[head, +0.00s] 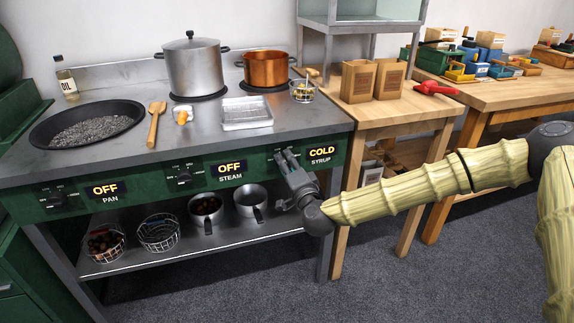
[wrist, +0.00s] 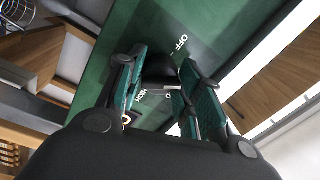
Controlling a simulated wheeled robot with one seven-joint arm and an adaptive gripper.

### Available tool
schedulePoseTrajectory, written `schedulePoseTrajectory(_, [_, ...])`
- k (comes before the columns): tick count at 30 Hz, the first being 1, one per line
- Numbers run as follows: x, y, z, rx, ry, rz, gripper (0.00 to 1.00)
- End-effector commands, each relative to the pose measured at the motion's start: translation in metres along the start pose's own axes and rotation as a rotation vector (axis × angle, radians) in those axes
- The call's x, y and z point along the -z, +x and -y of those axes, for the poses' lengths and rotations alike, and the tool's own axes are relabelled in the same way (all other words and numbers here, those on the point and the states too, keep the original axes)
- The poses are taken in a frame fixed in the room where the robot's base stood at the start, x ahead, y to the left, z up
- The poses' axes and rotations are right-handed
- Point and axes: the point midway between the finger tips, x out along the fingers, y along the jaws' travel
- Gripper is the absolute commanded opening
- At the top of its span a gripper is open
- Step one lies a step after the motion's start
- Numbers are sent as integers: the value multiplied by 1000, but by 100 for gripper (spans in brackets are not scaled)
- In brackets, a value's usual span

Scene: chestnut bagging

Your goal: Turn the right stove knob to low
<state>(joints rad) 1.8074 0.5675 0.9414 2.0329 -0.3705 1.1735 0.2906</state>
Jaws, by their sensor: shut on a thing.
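The right stove knob (wrist: 160,69) is dark and sits on the green front panel (wrist: 118,50). My gripper (wrist: 162,82) has a finger on either side of it and is shut on it. White OFF and HIGH marks show around the knob in the wrist view; which way its pointer faces I cannot tell. In the head view my gripper (head: 287,158) reaches the panel from the right and hides most of this knob. The display above SYRUP (head: 322,153) reads COLD.
The PAN knob (head: 55,197) and STEAM knob (head: 184,175) have displays reading OFF. A copper pot (head: 266,70) and a steel pot (head: 193,70) stand on the stove top. A lower shelf (head: 185,244) holds baskets and saucepans. A wooden table (head: 365,112) adjoins on the right.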

Motion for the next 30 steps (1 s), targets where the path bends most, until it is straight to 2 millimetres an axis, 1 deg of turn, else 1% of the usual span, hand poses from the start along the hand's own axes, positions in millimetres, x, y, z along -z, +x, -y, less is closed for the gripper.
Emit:
schedulePoseTrajectory(5, [2, 0, -1, -1, -1, -3, 12])
schedulePoseTrajectory(6, [2, 0, -1, -1, -1, -3, 43])
schedulePoseTrajectory(8, [1, 0, -1, -1, -1, -3, 54])
schedulePoseTrajectory(9, [1, 0, -1, -1, -1, -2, 58])
schedulePoseTrajectory(18, [0, 0, 0, -1, -1, -1, 58])
schedulePoseTrajectory(22, [0, -7, 0, 0, -2, 0, 58])
schedulePoseTrajectory(26, [1, -24, 0, -1, -2, 0, 58])
schedulePoseTrajectory(30, [1, -50, 0, -1, -1, 0, 58])
